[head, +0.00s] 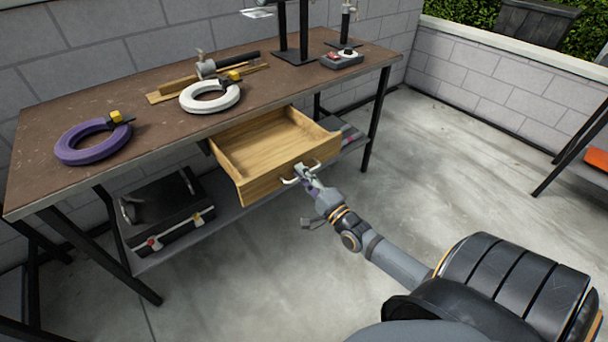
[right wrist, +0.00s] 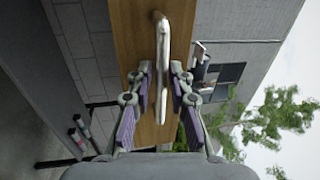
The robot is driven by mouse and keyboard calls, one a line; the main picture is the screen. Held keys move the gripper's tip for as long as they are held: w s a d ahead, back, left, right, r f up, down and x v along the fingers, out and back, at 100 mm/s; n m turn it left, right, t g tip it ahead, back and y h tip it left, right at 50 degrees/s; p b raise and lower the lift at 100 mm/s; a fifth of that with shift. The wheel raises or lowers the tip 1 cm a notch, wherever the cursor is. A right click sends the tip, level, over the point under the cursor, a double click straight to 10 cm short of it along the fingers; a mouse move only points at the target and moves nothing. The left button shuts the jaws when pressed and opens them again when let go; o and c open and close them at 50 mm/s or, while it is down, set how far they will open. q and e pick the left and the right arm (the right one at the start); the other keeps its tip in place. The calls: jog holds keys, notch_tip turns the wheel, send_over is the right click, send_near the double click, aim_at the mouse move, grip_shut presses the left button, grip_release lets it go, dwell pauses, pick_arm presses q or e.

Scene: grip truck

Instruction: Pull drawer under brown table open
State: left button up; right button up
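The wooden drawer (head: 270,150) under the brown table (head: 150,105) stands pulled well out and looks empty inside. Its pale curved handle (head: 312,170) is on the front panel. My right gripper (head: 305,172) is at this handle. In the right wrist view the handle (right wrist: 161,65) stands between the two fingers of my right gripper (right wrist: 161,82). A narrow gap shows on each side of it, so the fingers look open around it, not clamped. The drawer front (right wrist: 130,35) also shows behind them. My left gripper is not in view.
On the tabletop are a purple ring (head: 85,148), a white ring (head: 212,101), a hammer (head: 230,66) and a small grey device (head: 342,60). A black toolbox (head: 165,210) sits on the lower shelf. The concrete floor (head: 450,170) to the right is clear.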

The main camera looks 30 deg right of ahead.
jog(key=shift+s+f, duration=0.1)
jog(key=shift+s, duration=0.1)
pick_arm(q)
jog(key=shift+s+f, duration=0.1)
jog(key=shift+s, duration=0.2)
pick_arm(e)
jog(key=s+f, duration=0.2)
jog(key=s, duration=0.9)
jog(key=shift+s+d, duration=0.25)
jog(key=shift+d, duration=0.2)
